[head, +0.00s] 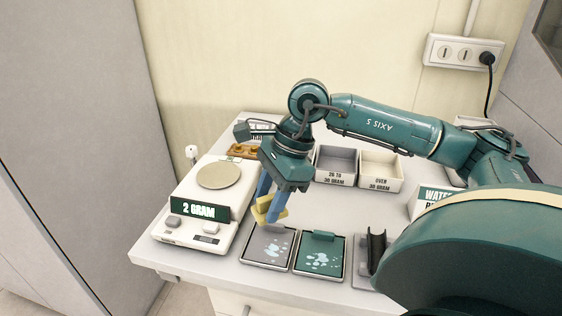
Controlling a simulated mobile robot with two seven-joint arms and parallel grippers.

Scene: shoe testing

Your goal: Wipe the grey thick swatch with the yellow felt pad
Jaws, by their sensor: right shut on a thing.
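My right gripper (269,208) reaches down from the right arm, with blue fingers shut on the yellow felt pad (261,212). The pad is held tilted at the upper left edge of the grey swatch (258,259). I cannot tell whether the pad touches the swatch. The grey swatch lies in a flat frame near the table's front edge and has several pale wet spots on it. A dark green swatch (313,267) with similar spots lies just to its right. My left gripper is not in view.
A white scale (190,232) with a "2 GRAM" sign (200,209) stands to the left. Two labelled bins (336,180) (382,185) stand at the back, and a black holder (376,247) is right of the swatches. A socket strip (463,52) is on the wall.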

